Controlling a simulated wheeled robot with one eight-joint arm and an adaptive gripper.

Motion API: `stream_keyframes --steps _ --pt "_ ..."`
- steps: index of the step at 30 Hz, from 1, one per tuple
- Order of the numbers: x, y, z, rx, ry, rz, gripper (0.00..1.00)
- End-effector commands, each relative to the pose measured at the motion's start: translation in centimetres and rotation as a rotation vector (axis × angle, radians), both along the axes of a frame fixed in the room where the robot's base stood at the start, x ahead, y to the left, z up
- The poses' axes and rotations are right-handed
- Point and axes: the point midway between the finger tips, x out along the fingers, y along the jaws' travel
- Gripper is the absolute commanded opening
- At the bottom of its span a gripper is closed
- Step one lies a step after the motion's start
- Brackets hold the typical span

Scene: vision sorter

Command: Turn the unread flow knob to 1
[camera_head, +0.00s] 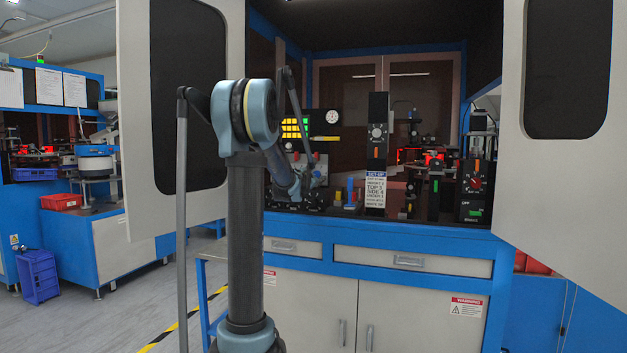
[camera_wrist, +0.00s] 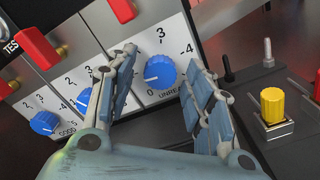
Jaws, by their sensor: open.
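In the wrist view the blue unread flow knob (camera_wrist: 160,71) sits on a white plate marked "UNREA…", with 0, 3 and 4 visible on its scale. A pale pointer mark seems to face the lower left, near 0, but I cannot read it surely. My gripper (camera_wrist: 162,58) is open, one finger left of the knob and one right of it. Clear gaps show between the fingers and the knob. The right finger hides part of the plate and lettering. In the head view my arm reaches the small panel (camera_head: 306,160); the knob cannot be made out there.
A yellow button (camera_wrist: 272,104) and toggle switches stand at right. A set-up card (camera_head: 375,190) stands right of the panel. Open cabinet doors (camera_head: 560,120) flank the station.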

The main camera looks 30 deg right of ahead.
Motion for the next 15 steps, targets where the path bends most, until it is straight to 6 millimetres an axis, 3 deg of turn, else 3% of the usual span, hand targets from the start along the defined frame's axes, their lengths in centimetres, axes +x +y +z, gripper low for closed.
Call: stream_keyframes --steps 5,15 --pt "-0.8 1.0 0.0 0.000 0.000 0.001 0.47" --pt "-4.2 5.0 -0.1 0.000 0.001 0.001 0.47"
